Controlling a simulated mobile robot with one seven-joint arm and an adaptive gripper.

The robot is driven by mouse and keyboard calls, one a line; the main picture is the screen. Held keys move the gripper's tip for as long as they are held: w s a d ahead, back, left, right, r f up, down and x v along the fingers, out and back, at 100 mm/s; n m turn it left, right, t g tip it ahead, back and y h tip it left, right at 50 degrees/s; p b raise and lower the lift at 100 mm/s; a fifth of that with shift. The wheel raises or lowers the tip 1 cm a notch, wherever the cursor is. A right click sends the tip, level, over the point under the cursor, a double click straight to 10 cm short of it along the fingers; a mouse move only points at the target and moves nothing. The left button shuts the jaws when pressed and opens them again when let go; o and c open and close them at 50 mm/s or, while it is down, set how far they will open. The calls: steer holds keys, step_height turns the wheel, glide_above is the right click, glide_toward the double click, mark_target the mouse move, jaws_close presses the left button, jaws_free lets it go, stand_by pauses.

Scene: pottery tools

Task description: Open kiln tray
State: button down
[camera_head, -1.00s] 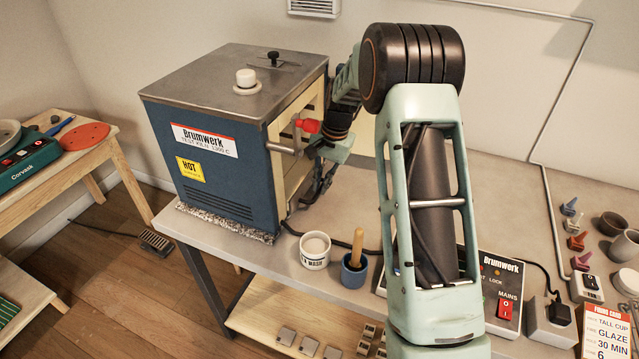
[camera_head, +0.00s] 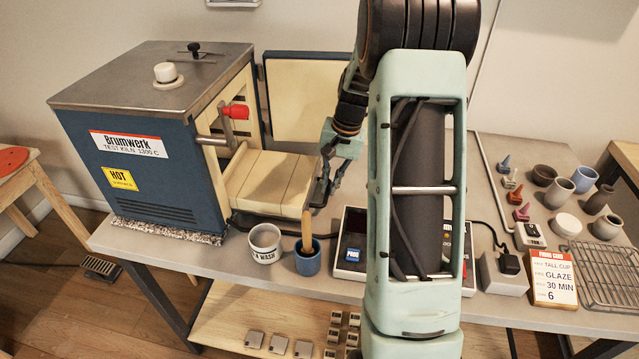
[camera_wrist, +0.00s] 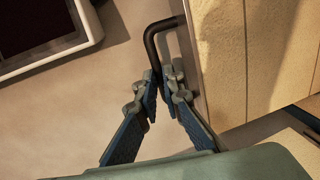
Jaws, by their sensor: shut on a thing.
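The kiln (camera_head: 150,140) is a blue box with a grey lid, and its front is open. Its tray (camera_head: 270,175), made of cream brick slabs, sticks out of the opening to the right, above the bench. My gripper (camera_head: 318,195) is at the tray's outer end, partly hidden by my arm. In the wrist view my gripper (camera_wrist: 165,90) is shut on the black bent handle (camera_wrist: 160,30) at the edge of the tray (camera_wrist: 250,50). The fingers cover the handle's lower part.
The open kiln door (camera_head: 300,90) stands behind the tray. A white cup (camera_head: 265,243) and a blue pot (camera_head: 307,260) with a wooden-handled tool stand in front of it. A control box (camera_head: 350,245) is partly behind my arm. Small pots (camera_head: 560,190) and a wire rack (camera_head: 605,275) are at right.

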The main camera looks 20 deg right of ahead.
steer(key=c, duration=2)
jaws_free()
steer(key=shift+c, duration=0.2)
steer(key=shift+r, duration=0.1)
step_height(320, 180, up, 12)
steer(key=s+d, duration=0.1)
steer(key=shift+s+d, duration=0.15)
steer(key=shift+d, duration=0.25)
